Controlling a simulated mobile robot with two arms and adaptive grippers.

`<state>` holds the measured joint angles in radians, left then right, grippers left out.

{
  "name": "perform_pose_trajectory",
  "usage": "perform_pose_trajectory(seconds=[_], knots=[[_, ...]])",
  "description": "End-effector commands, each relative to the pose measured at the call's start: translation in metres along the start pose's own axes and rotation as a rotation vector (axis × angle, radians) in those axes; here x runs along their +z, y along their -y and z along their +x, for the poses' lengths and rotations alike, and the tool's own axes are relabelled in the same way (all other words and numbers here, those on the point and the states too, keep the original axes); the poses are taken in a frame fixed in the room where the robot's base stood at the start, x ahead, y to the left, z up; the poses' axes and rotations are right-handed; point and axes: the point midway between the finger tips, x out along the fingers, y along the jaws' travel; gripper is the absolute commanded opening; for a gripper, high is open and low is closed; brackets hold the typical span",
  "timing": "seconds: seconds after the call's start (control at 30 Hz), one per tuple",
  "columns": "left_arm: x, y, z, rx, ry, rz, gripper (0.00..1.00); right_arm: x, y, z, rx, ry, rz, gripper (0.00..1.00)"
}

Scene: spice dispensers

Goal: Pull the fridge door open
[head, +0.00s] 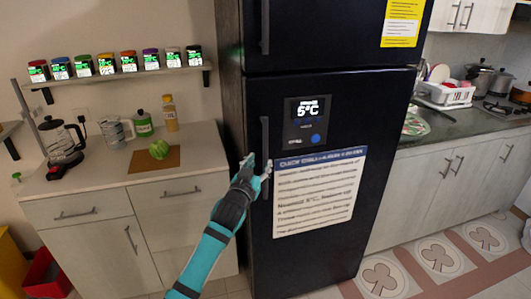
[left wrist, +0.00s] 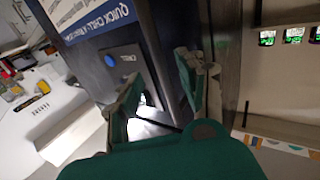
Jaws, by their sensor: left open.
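The tall black fridge (head: 350,110) stands in the middle of the head view with its lower door shut. The door's dark vertical handle (head: 265,135) is near its left edge. My left gripper (head: 258,167) is open at the lower part of this handle, with one fingertip on each side of it in the picture. In the left wrist view the two green fingers of my left gripper (left wrist: 162,82) are spread apart in front of the dark fridge front. I cannot tell whether they touch the handle. My right gripper is not in view.
A wooden counter (head: 90,190) with a coffee maker (head: 60,140), bottles and a green round item stands left of the fridge. A shelf with several spice jars (head: 107,65) hangs above. Cabinets (head: 440,185) stand right of the fridge. The tiled floor (head: 440,262) at right looks clear.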

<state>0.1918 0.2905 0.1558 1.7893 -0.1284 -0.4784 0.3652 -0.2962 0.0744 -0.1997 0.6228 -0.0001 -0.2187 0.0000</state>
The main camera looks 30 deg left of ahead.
Motion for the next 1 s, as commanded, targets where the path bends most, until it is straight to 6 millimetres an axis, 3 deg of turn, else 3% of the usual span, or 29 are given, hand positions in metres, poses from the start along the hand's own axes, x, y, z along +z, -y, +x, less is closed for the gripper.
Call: perform_pose_trajectory(seconds=[0.1,0.3,0.73,1.0], knots=[[-0.002,0.000,0.025,0.000,0.001,0.000,0.40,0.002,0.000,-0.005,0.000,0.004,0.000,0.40],[-0.001,0.000,0.052,0.000,0.000,-0.001,0.40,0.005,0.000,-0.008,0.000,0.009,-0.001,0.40],[0.000,0.000,0.061,0.000,0.001,0.000,0.40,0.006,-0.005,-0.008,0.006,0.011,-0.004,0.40],[0.000,0.000,0.061,0.000,0.001,0.000,0.06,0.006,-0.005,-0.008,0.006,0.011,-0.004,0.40]])
